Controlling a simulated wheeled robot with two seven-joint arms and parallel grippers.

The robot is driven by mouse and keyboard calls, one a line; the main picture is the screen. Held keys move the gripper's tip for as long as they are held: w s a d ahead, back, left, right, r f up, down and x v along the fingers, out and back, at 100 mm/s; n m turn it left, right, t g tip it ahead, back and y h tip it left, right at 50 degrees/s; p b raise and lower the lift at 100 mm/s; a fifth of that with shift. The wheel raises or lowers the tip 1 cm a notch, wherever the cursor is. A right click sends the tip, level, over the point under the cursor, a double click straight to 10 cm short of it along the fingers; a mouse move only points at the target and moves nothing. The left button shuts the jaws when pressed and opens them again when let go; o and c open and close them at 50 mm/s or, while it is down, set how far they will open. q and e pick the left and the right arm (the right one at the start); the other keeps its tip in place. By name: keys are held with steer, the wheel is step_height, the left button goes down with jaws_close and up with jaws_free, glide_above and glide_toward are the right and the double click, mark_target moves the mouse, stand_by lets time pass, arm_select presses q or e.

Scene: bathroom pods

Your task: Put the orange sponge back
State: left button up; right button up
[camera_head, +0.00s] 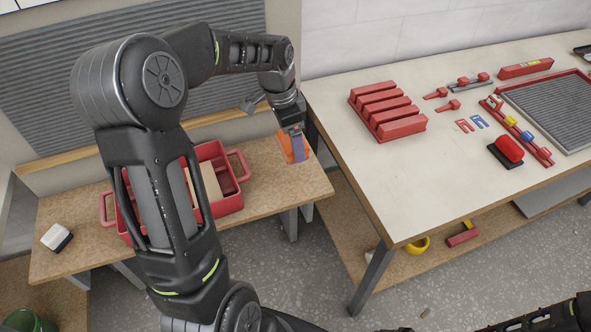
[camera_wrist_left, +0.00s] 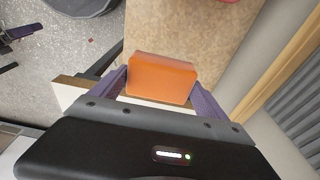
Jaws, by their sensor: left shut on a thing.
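The orange sponge (camera_head: 284,147) is between the fingers of my left gripper (camera_head: 293,146), at the right end of the low wooden bench (camera_head: 262,190). In the left wrist view the orange sponge (camera_wrist_left: 161,79) is an orange block. The purple-grey fingers of my left gripper (camera_wrist_left: 160,92) are shut on its two sides. The bench top (camera_wrist_left: 190,30) shows beyond it; I cannot tell whether the sponge touches the wood. My right gripper is not clearly in view; only dark parts of my own body show at the lower right of the head view.
A red tote (camera_head: 232,204) with handles stands on the bench, partly behind my left arm. A black-and-white block (camera_head: 56,237) lies at the bench's left. The taller table (camera_head: 400,200) on the right holds red blocks (camera_head: 387,110), a red brush (camera_head: 508,149) and several tools.

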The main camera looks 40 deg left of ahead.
arm_select(q)
steer(key=shift+w+f+p, duration=0.1)
steer(key=shift+f+p, duration=0.4)
steer(key=shift+f, duration=2.7)
steer(key=shift+f, duration=0.1)
steer(key=shift+f+p, duration=0.35)
steer(key=shift+f, duration=1.45)
steer(key=o, duration=1)
steer(key=shift+o, duration=0.2)
steer(key=shift+r, duration=0.1)
steer(key=r, duration=0.4)
steer(key=s+r+b, duration=0.1)
steer(key=r, duration=0.2)
steer(key=a+r, duration=0.1)
steer(key=r, duration=0.3)
steer(key=shift+s+r, duration=0.25)
steer(key=shift+r, duration=0.1)
